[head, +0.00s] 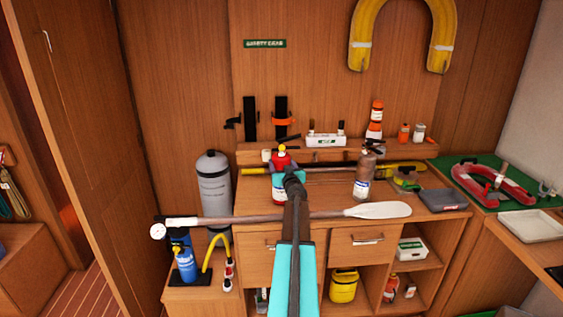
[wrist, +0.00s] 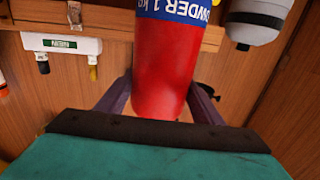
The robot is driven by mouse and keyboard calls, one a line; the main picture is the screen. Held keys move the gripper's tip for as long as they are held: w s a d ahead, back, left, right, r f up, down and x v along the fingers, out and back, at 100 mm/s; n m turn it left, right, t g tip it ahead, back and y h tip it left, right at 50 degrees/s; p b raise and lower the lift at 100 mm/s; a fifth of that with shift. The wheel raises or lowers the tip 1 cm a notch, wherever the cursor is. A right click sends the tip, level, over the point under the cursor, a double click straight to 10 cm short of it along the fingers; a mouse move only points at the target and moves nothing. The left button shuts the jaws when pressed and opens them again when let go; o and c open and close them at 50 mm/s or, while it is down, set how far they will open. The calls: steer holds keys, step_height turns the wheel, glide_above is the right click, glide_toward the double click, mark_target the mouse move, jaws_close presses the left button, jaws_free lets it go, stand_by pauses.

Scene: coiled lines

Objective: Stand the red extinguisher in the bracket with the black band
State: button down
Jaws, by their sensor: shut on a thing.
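The red extinguisher (head: 280,160) is in my gripper (head: 284,177), above the bench in the head view. In the wrist view the red body (wrist: 165,70), with a blue label reading "powder 1 kg" upside down, stands between the two dark fingers of my gripper (wrist: 158,100). Two dark brackets are on the back wall. The left bracket (head: 249,118) has a black band (head: 232,123) sticking out to its left. The right bracket (head: 281,105) has an orange band (head: 282,122). Neither bracket holds anything.
A shelf ledge (head: 254,152) runs below the brackets, with a white box (head: 325,140) and an orange-and-white bottle (head: 375,120) on it. A brownish extinguisher (head: 364,175) stands on the bench. A large grey cylinder (head: 214,185) is at left. A paddle (head: 378,210) lies along the front.

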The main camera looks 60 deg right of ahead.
steer(key=shift+f, duration=0.15)
stand_by(0.3)
steer(key=c, duration=0.9)
jaws_free()
steer(key=shift+f, duration=0.3)
steer(key=o, duration=0.4)
steer(key=shift+s+a+r, duration=0.1)
steer(key=shift+r, duration=0.1)
steer(key=shift+b+v, duration=0.6)
steer(key=shift+v, duration=5.35)
